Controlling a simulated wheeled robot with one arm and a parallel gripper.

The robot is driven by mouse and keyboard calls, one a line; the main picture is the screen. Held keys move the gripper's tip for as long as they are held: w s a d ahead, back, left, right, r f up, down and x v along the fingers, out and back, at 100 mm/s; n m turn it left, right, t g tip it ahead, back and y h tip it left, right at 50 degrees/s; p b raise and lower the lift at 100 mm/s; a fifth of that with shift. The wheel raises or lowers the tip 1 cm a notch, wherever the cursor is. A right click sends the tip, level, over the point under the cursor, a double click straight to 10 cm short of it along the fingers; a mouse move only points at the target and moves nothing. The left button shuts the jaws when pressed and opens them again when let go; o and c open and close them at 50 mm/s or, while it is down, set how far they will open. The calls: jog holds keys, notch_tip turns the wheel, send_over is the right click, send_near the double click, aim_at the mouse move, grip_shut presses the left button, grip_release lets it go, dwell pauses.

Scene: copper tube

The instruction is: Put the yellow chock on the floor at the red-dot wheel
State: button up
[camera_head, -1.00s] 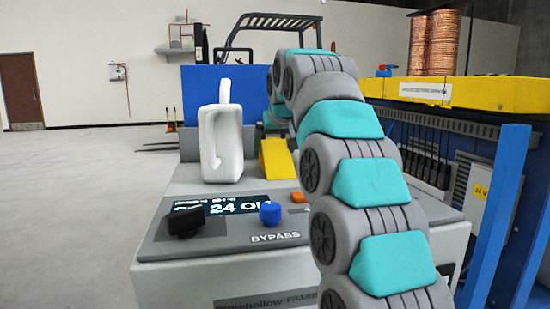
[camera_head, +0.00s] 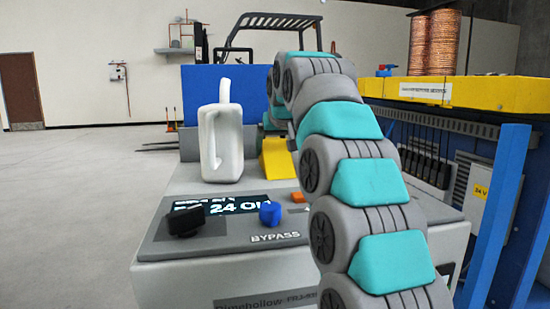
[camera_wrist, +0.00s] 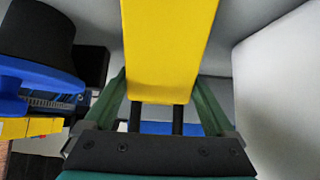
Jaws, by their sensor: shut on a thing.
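The yellow chock (camera_head: 277,160) stands on top of the grey machine in the head view, beside the white jug and partly hidden behind my arm. In the wrist view the chock (camera_wrist: 168,50) fills the upper middle, between the two green fingers of my gripper (camera_wrist: 165,100). My gripper is shut on it. In the head view my gripper is hidden behind my own arm. No wheel with a red dot can be made out in either view.
A white jug (camera_head: 221,140) stands close left of the chock. The grey machine (camera_head: 185,188) has a black knob (camera_head: 185,221) and a blue knob (camera_head: 270,214) in front. A forklift (camera_head: 270,50) stands behind. Open floor (camera_head: 70,200) lies left.

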aim_at(274, 139)
grip_shut()
jog(key=shift+r, duration=0.1)
jog(key=shift+r+p, duration=0.3)
jog(key=shift+r, duration=0.75)
jog(key=shift+r+p, duration=0.3)
jog(key=shift+r, duration=0.3)
jog(key=shift+s, duration=0.1)
